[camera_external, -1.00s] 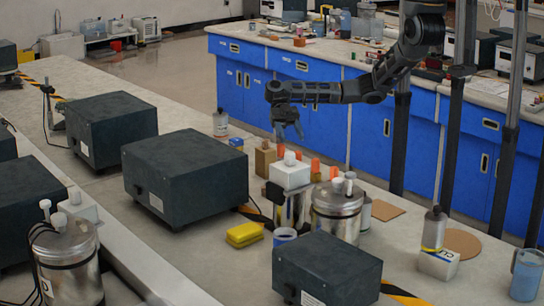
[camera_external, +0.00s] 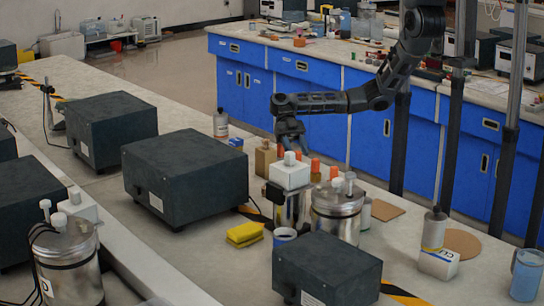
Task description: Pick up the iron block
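My gripper (camera_external: 292,146) points down over the workbench, just behind and above a white-topped metal device (camera_external: 289,175). Its fingers look spread, with no object visible between them. The fingertips are partly hidden behind the white top. I cannot clearly pick out an iron block; it may be hidden behind the device. A small brown block (camera_external: 265,160) stands upright on the bench, to the lower left of my gripper in the picture and apart from it.
Orange-capped bottles (camera_external: 315,167) stand close to the right of my gripper. A steel canister (camera_external: 337,212) and a large dark box (camera_external: 185,178) stand nearer the camera. A small blue block (camera_external: 236,143) and a bottle (camera_external: 220,124) are to the left.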

